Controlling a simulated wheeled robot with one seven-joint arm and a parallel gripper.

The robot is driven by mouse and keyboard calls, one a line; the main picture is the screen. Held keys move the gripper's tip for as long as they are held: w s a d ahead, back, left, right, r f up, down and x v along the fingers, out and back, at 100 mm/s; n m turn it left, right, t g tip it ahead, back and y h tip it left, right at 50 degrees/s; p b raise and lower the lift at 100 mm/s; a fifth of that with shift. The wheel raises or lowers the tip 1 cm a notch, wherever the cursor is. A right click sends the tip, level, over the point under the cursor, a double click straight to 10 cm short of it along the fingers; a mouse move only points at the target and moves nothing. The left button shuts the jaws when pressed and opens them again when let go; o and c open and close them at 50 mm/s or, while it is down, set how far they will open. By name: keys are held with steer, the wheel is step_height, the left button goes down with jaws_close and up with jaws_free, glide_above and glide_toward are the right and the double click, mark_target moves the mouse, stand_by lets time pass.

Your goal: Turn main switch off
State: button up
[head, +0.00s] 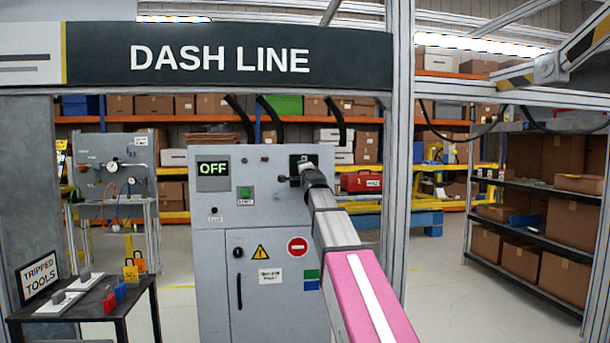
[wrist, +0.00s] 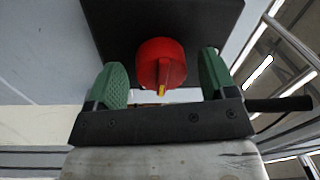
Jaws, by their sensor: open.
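The main switch is a red rotary knob (wrist: 160,65) with a yellow mark, on a black plate (wrist: 200,25) in the wrist view. In the head view my arm and gripper hide the knob, and only part of the black plate (head: 296,160) shows at the cabinet's upper right. My gripper (wrist: 165,85) is open, with one green finger pad on each side of the knob and a visible gap to each. It also shows in the head view (head: 304,172) at the plate.
The grey cabinet (head: 215,260) also carries a green button (head: 245,192) and warning signs. A table (head: 95,308) with locks and tags stands at the left. Shelves (head: 545,215) with boxes stand at the right. Floor is clear between cabinet and shelves.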

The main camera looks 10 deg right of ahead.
steer(key=shift+s, duration=0.1)
steer(key=s, duration=1)
steer(key=shift+s+f, duration=0.3)
steer(key=shift+f, duration=0.05)
